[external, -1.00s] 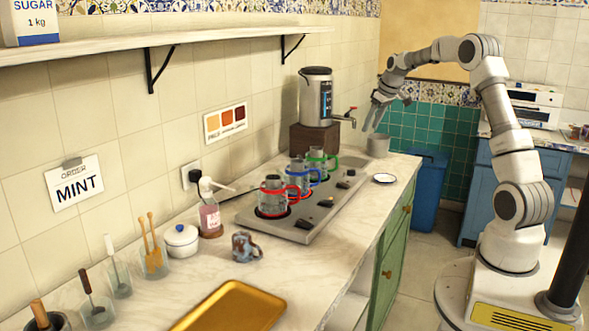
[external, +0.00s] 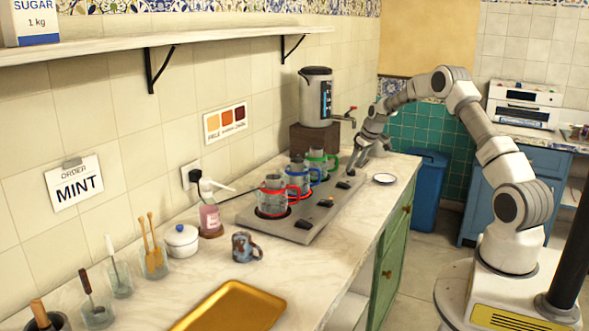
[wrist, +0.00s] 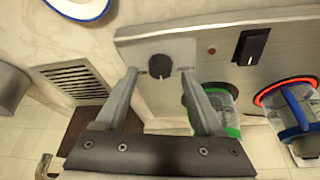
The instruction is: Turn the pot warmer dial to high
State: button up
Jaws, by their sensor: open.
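The pot warmer is a long grey slab (external: 312,222) on the counter, also in the wrist view (wrist: 140,45). At its far end, a round black dial (wrist: 160,67) sits on a lighter plate in the wrist view. In the external view my gripper mostly hides that dial. My gripper (external: 356,168) points down over the far end of the slab. In the wrist view my gripper (wrist: 159,74) is open, with one fingertip on each side of the dial. I cannot tell whether either fingertip touches it.
Glass pots with red (external: 274,196), blue (external: 299,176) and green (external: 318,161) handles stand on the warmer. A black rocker switch (wrist: 252,46) is beside the dial. A blue-rimmed saucer (external: 384,179) lies nearby. The samovar (external: 315,98) stands behind, its tap near my arm.

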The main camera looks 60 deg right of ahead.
jog(key=shift+x, duration=0.95)
grip_shut()
